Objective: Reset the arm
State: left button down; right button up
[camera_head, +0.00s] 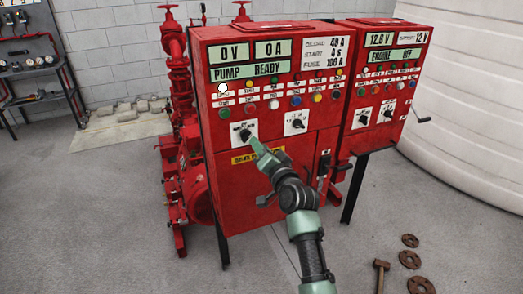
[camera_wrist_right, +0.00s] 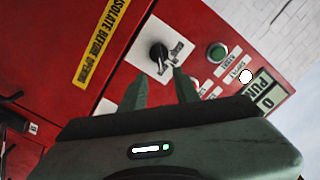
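My right arm comes up from the bottom of the head view. Its green gripper (camera_head: 258,148) points at the left rotary switch (camera_head: 244,132) on the red pump control panel (camera_head: 250,195). In the right wrist view, the two fingers of the right gripper (camera_wrist_right: 160,76) are apart with nothing between them. The black knob of the rotary switch (camera_wrist_right: 158,52), on its white plate, lies just beyond the fingertips. I cannot tell whether the fingers touch the panel. My left gripper does not show.
A second red panel (camera_head: 380,90) stands to the right, with a white ribbed tank (camera_head: 465,120) behind. Red pump pipework (camera_head: 180,85) is at the left. A hammer (camera_head: 381,270) and rusty flanges (camera_head: 410,259) lie on the floor. A shelf (camera_head: 35,75) stands far left.

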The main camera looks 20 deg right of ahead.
jog(key=shift+s, duration=0.4)
jog(key=s+a+f+n+g, duration=0.1)
jog(key=s+f+g, duration=0.1)
jog(key=f, duration=0.9)
jog(key=s+a+f+n+g, duration=0.2)
jog(key=f, duration=0.9)
jog(key=s+a+f+n+g, duration=0.1)
jog(key=s+f+g, duration=0.1)
jog(key=s+f, duration=0.7)
jog(key=s+a+f+n+g, duration=0.1)
jog(key=s+f+g, duration=0.25)
jog(key=f, duration=0.95)
jog(key=s+d+f+n+g, duration=0.1)
jog(key=s+f+n+g, duration=0.1)
jog(key=s+f, duration=0.7)
jog(key=s+f+n+g, duration=0.1)
jog(key=s+f, duration=0.5)
jog(key=s, duration=0.6)
jog(key=s+d+f+n+g, duration=0.1)
jog(key=s+f+g, duration=0.1)
jog(key=s, duration=1)
jog(key=s+d+f+n+g, duration=0.2)
jog(key=s+f, duration=0.3)
jog(key=s, duration=0.8)
jog(key=shift+h, duration=0.3)
